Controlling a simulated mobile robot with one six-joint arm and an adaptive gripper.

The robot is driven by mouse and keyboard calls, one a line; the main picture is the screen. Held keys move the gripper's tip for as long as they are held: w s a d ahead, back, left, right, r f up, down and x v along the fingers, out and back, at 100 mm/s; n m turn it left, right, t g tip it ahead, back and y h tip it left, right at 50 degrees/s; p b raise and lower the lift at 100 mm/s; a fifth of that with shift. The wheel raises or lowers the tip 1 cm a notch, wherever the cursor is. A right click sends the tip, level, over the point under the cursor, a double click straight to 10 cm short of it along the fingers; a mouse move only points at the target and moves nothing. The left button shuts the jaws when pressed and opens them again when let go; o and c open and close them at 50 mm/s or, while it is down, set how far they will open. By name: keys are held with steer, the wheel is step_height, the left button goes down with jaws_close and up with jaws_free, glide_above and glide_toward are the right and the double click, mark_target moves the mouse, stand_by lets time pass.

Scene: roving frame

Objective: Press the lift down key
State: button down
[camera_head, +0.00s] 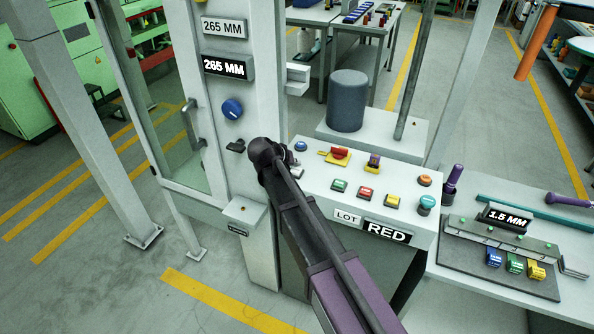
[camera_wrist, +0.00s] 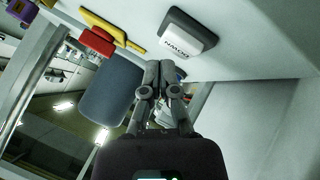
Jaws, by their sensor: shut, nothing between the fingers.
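The key marked DOWN (camera_wrist: 188,35) is a pale cap on a dark base, with its lettering upside down in the wrist view. It is fixed to the pale panel at the top of that view. My gripper (camera_wrist: 164,68) is shut and empty, its fingertips just below the key in the picture; I cannot tell whether they touch it. In the head view my gripper (camera_head: 284,160) is at the left end of the control panel (camera_head: 315,180), largely hidden by my own dark arm. A small pale key (camera_head: 299,172) shows beside it.
A red and yellow switch (camera_head: 339,154) and a blue button (camera_head: 300,146) are close by on the panel. Several coloured buttons lie farther right. A dark cylinder (camera_head: 347,100) stands behind. A pale column with a 265 MM display (camera_head: 224,67) rises at left.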

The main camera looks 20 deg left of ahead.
mark_target(296, 171)
steer(key=shift+f+b, duration=0.75)
stand_by(0.9)
steer(key=shift+r, duration=0.2)
stand_by(0.3)
steer(key=shift+r+p, duration=0.65)
steer(key=shift+p, duration=0.25)
steer(key=shift+r, duration=0.1)
steer(key=shift+r+p, duration=2.4)
steer(key=shift+p, duration=0.1)
steer(key=shift+d, duration=0.1)
